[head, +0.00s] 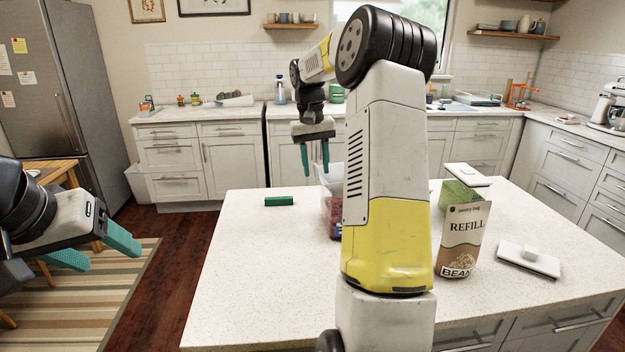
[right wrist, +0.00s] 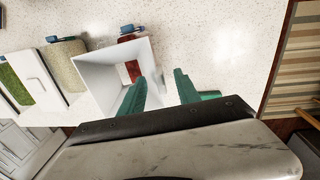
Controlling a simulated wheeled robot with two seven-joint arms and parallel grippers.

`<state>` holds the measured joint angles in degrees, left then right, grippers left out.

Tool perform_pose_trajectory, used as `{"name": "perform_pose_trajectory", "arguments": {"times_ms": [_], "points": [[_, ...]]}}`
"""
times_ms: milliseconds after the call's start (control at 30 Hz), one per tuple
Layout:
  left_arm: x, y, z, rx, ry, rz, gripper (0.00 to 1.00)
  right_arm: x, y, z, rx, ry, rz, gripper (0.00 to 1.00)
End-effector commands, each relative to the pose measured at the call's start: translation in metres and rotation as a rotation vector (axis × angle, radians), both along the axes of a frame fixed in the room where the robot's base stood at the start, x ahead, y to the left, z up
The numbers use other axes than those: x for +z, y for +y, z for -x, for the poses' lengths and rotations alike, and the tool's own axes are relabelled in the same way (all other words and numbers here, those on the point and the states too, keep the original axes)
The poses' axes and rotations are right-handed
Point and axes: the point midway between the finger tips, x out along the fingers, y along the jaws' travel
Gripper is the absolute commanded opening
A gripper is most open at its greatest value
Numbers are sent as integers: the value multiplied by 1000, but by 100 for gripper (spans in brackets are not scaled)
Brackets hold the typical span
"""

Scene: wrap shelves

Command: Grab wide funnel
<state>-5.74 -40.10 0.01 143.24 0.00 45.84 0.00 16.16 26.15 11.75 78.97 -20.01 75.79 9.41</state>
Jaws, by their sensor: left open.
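The wide funnel (right wrist: 112,72) is a white, square, open-mouthed piece in the right wrist view, with red showing through its opening. In the head view its pale rim (head: 331,173) sits over a container with red contents (head: 332,218), mostly hidden behind my right arm. My right gripper (head: 318,157) points down with its teal fingers apart, at the funnel's far side. In the right wrist view its fingers (right wrist: 167,92) are spread, one overlapping the funnel's edge; contact is unclear. My left gripper (head: 95,250) is open and empty, off the island's left side.
A green block (head: 279,201) lies at the back left. The front left is clear.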

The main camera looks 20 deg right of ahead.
Motion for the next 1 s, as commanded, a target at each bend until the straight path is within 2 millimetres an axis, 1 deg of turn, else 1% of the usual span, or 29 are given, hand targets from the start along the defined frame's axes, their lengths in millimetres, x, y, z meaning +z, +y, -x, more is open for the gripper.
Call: {"name": "perform_pose_trajectory", "arguments": {"times_ms": [100,300,367,500,533,867,1000], "points": [[0,0,0,0,0,0,62,-7,0,0,0,-1,-1,39],[0,0,0,0,0,0,62,-8,0,0,1,-1,-1,39],[0,0,0,0,0,0,62,-8,0,0,1,-1,-1,29],[0,0,0,0,0,0,62,-8,0,0,1,-1,-1,2],[0,0,0,0,0,0,62,-8,0,0,1,-1,-1,0],[0,0,0,0,0,0,62,-8,0,0,1,-1,-1,0],[0,0,0,0,0,0,62,-3,0,-1,1,-3,0,0]]}}
